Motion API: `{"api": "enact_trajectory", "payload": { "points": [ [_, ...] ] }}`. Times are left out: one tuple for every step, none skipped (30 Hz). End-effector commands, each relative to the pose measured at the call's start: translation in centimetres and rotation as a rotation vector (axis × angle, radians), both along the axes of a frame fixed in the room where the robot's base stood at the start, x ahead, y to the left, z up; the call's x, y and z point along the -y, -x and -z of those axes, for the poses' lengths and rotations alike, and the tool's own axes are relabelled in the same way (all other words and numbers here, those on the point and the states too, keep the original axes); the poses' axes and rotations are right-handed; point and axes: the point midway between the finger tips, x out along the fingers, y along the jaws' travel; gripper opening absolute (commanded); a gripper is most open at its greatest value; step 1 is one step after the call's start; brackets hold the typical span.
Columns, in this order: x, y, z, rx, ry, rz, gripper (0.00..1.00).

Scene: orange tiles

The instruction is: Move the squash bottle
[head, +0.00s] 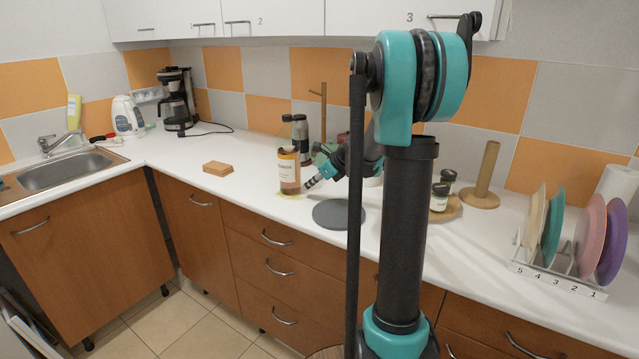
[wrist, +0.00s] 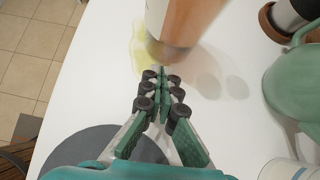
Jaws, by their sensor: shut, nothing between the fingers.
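My gripper (head: 308,185) is low over the counter, just right of the bottle's base. In the wrist view my gripper (wrist: 161,75) is shut and empty, its fingertips pointing at the bottle's base. I cannot tell whether the fingertips touch it.
A grey round mat (head: 338,214) lies in front of my gripper. A green jug (wrist: 296,85) stands to the right in the wrist view. A sponge-like block (head: 217,168) lies left of the bottle. A plate rack (head: 558,276) stands at far right. The counter left of the bottle is mostly clear.

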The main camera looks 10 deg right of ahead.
Motion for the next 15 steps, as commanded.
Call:
{"api": "enact_trajectory", "payload": {
  "points": [
    [-0.46,-0.45,0.01,0.0,0.001,-0.002,0.0],
    [-0.65,-0.65,0.03,0.0,0.001,-0.002,0.0],
    [-0.9,-0.86,0.03,0.0,0.001,-0.002,0.0],
    [-1.04,-0.98,0.03,0.0,0.001,-0.002,0.0],
    [-1.15,-1.09,0.03,0.0,0.001,-0.002,0.0],
    [-1.25,-1.2,0.02,0.0,0.001,-0.001,0.0],
    [-1.31,-1.25,0.01,0.0,0.001,-0.001,0.0],
    [-1.34,-1.29,0.02,0.0,0.001,-0.001,0.0],
    [-1.36,-1.33,0.01,-0.001,0.001,0.0,0.0],
    [-1.37,-1.34,0.01,0.0,0.001,0.001,0.0],
    [-1.37,-1.34,0.01,0.0,0.001,0.001,0.0],
    [-1.37,-1.34,0.01,0.0,0.001,0.001,0.0],
    [-1.36,-1.33,0.01,0.0,0.001,0.001,0.0],
    [-1.36,-1.33,0.01,0.0,0.001,0.001,0.0],
    [-1.36,-1.33,0.01,-0.001,0.001,0.0,0.0]
  ]
}}
